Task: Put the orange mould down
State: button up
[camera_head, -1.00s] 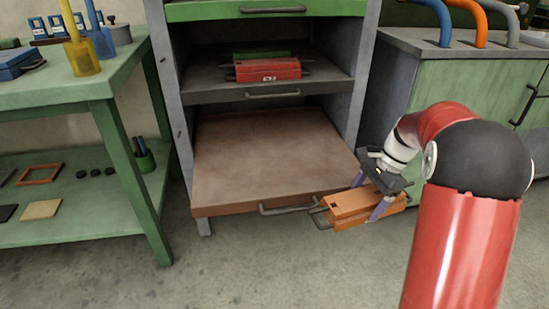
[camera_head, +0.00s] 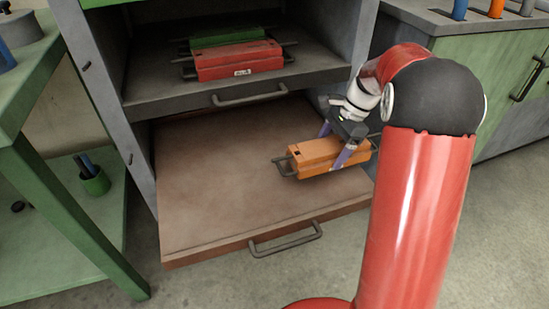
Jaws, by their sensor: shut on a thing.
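The orange mould (camera_head: 316,154) is a block with dark bar handles at its ends. My gripper (camera_head: 339,148) is shut on it, with a purple finger on each side of it. In the picture the mould is over the right part of the brown pulled-out drawer (camera_head: 215,190). I cannot tell whether it touches the drawer's surface or hangs a little above it. Part of its right end is near my arm.
The drawer's surface is bare to the left of the mould, with a handle (camera_head: 286,241) on its front. A red mould (camera_head: 238,60) and a green mould (camera_head: 225,36) sit on the shelf above. A green table (camera_head: 75,215) stands at left.

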jog(key=s+a, duration=0.1)
jog(key=a, duration=0.4)
jog(key=s+a+b, duration=0.1)
jog(key=s+a, duration=0.1)
jog(key=a, duration=0.4)
jog(key=s+a+b, duration=0.1)
jog(key=a, duration=0.5)
jog(key=shift+s+r, duration=0.15)
jog(key=shift+s, duration=0.25)
jog(key=shift+s+a+f, duration=0.1)
jog(key=shift+a+f, duration=0.15)
jog(key=shift+f+b, duration=0.55)
jog(key=shift+f, duration=0.95)
jog(key=o, duration=2)
jog(key=shift+d+f, duration=0.1)
jog(key=shift+f, duration=0.1)
